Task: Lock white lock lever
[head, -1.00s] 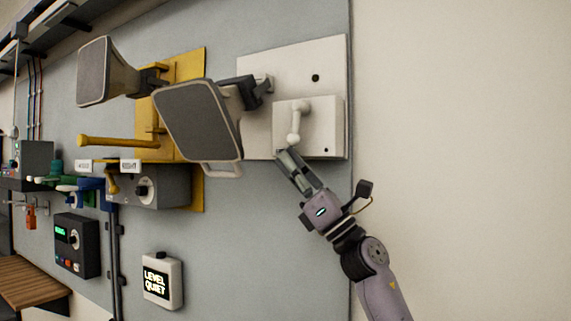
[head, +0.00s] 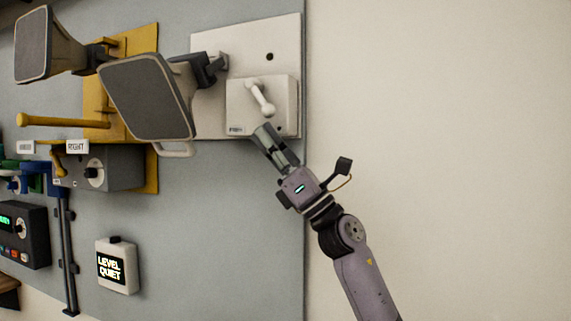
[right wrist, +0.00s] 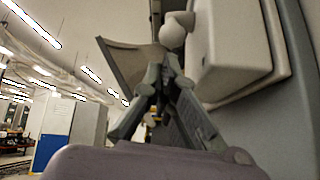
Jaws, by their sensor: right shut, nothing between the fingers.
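The white lock lever (head: 261,97) is a short rod with rounded ends on a white box (head: 285,104) on the white panel. It slants, with its lower end to the right. My right gripper (head: 263,132) is shut and empty at the box's lower edge, just below the lever's lower end. In the right wrist view, my fingertips (right wrist: 165,66) are close under the lever's round white knob (right wrist: 172,34); I cannot tell whether they touch. My left gripper is not in view.
A grey horn speaker (head: 150,97) stands out left of the white box. A yellow panel (head: 149,170) with another horn and a grey control box (head: 118,168) is further left. A "LEVEL QUIET" box (head: 117,267) is below. The wall at right is clear.

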